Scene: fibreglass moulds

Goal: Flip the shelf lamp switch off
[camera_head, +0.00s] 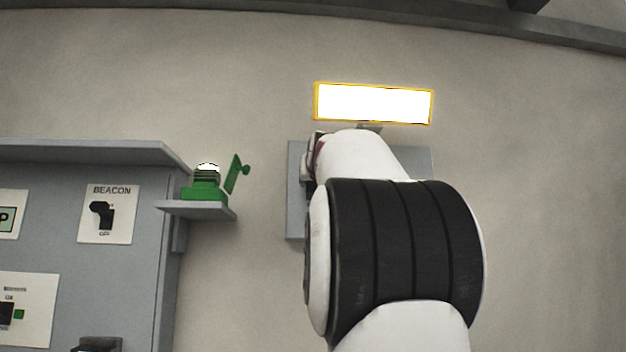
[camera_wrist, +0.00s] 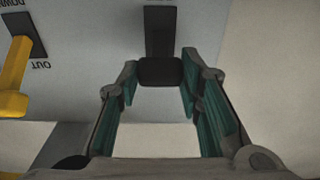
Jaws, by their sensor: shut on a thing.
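A lit lamp (camera_head: 373,103) with a yellow frame glows white on the wall in the head view. Below it, a grey panel (camera_head: 297,200) is mostly covered by my arm. In the wrist view, a black switch (camera_wrist: 160,32) with a dark lever block (camera_wrist: 160,71) stands on the grey panel. My gripper (camera_wrist: 160,80) is shut on the lever block, with one fingertip at each side of it. In the head view my arm hides the switch and most of my gripper. No label for this switch is readable.
A yellow handle (camera_wrist: 14,78) on a black plate marked OUT is at the left in the wrist view. In the head view, a grey cabinet (camera_head: 150,260) with a BEACON switch (camera_head: 102,215) and a small shelf (camera_head: 197,210) holding a green device (camera_head: 205,190) stands at left.

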